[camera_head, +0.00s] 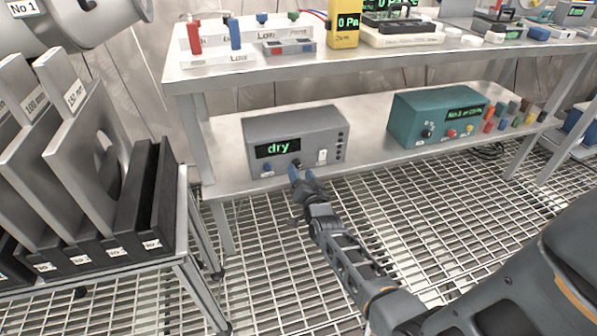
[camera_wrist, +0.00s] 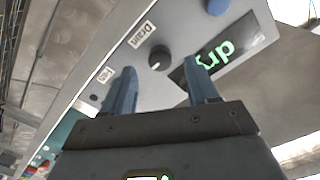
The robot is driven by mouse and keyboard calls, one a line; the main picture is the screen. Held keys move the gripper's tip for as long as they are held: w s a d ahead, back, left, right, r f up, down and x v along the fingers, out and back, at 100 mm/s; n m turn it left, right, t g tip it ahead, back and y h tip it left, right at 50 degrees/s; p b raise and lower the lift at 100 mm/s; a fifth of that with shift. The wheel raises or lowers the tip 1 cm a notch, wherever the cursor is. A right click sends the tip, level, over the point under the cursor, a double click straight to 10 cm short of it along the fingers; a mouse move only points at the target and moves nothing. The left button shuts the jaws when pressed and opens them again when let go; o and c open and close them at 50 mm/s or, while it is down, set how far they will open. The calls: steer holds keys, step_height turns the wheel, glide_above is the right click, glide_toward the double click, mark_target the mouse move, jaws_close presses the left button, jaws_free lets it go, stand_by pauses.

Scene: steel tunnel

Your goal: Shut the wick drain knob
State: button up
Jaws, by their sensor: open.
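A grey control box (camera_head: 300,135) with a green "dry" display (camera_head: 278,148) stands on the lower shelf. In the wrist view, a dark round knob (camera_wrist: 160,57) with a small light mark sits on its front beside a label reading "Drain" (camera_wrist: 142,35). In the head view this knob (camera_head: 296,163) shows just above my fingertips. My gripper (camera_head: 301,172) is open in front of the box. In the wrist view its two blue fingers (camera_wrist: 159,68) are apart and empty, with the knob appearing between their tips. I cannot tell whether they touch the panel.
A blue knob (camera_head: 267,168) is left of the dark knob, and a white switch (camera_head: 322,157) is right of it. A teal box (camera_head: 432,115) stands farther right on the shelf. The upper shelf (camera_head: 260,62) overhangs. A rack of plates (camera_head: 100,160) stands at left.

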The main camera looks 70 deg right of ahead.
mark_target(297, 166)
steer(key=shift+b+x, duration=0.3)
steer(key=shift+x, duration=1.35)
steer(key=c, duration=1)
